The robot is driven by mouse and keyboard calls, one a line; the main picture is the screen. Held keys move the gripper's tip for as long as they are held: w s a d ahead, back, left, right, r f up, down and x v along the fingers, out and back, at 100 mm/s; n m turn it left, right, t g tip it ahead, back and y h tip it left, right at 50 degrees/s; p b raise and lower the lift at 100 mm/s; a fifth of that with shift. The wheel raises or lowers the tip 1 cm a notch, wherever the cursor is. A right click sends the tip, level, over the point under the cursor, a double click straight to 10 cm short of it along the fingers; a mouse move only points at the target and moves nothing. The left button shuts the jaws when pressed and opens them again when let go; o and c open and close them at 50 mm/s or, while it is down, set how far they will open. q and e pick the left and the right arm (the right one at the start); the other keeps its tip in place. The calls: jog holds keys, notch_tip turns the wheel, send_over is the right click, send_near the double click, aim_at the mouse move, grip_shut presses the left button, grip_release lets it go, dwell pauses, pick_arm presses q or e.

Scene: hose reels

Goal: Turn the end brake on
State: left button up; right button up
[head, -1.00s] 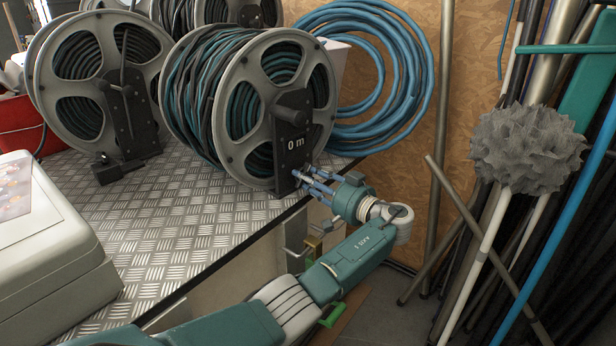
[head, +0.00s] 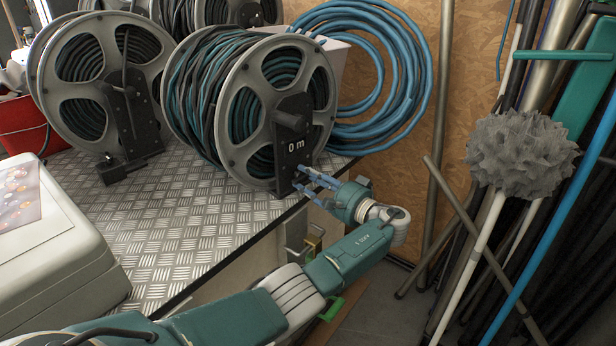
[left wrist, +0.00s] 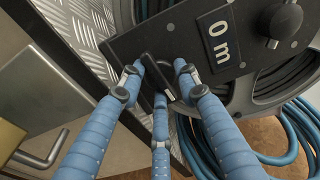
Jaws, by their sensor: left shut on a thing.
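The end reel (head: 232,160) holds green and black hose and stands on the metal deck. Its black bracket (head: 290,125) carries a "0 m" label, which also shows in the left wrist view (left wrist: 219,38). The end brake is a small dark lever (left wrist: 168,90) low on this bracket; the fingers mostly hide it. My left gripper (head: 306,178) has its blue fingers at the bracket's lower end. In the left wrist view its fingertips (left wrist: 161,82) are shut around the lever. I cannot tell the lever's exact angle. My right gripper is not in view.
A second reel (head: 95,85) stands to the left. A pale case (head: 60,260) sits at the front left. Coiled blue hose (head: 405,75) hangs behind the end reel. Poles and a grey duster (head: 520,155) stand at right. A metal handle (left wrist: 45,155) is below the deck edge.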

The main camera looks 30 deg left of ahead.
pick_arm(q)
jog(key=shift+s+f+m, duration=0.2)
jog(key=shift+f+m, duration=0.1)
jog(key=shift+m, duration=0.3)
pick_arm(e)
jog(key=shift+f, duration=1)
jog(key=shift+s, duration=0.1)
pick_arm(q)
jog(key=o, duration=1.1)
jog(key=shift+r, duration=0.2)
jog(key=shift+d, duration=0.2)
jog(key=v, duration=1.1)
jog(key=shift+d, duration=0.3)
